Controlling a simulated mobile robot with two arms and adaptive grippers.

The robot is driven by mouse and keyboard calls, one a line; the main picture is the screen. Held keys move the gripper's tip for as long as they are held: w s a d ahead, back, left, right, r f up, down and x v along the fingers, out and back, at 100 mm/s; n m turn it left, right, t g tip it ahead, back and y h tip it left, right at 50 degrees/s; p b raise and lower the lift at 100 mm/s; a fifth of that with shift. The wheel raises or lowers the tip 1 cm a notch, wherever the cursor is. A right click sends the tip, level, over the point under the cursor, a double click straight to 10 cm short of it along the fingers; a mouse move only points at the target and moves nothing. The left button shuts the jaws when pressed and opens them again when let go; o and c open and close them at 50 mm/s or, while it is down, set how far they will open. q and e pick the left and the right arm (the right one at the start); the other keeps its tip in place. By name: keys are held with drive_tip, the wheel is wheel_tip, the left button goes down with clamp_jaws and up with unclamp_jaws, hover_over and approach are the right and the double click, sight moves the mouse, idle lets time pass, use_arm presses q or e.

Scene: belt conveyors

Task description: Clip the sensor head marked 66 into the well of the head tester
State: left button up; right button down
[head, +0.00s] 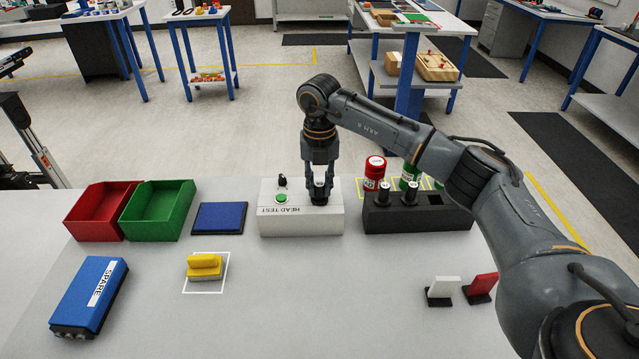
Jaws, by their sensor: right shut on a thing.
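The head tester (300,222) is a white box marked HEAD TEST, with a green button and a black knob on its left part. My right gripper (320,190) points down over the tester's right part, shut on a small sensor head (320,179) that shows pale between the fingers. The fingers hide most of it, and its number cannot be read. The well is hidden under the gripper, so I cannot tell how deep the head sits. A dark block (418,220) to the right holds more heads with white tops (384,186). My left gripper is not in view.
A red cylinder (375,168) and a green one (408,176) stand behind the dark block. Red (98,222) and green (153,222) bins, a blue pad (219,218), a yellow piece (204,266) and a blue SPARE case (90,295) lie left. The front middle is clear.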

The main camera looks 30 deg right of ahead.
drive_tip(key=c, duration=1.1)
unclamp_jaws()
wheel_tip(320, 180, up, 12)
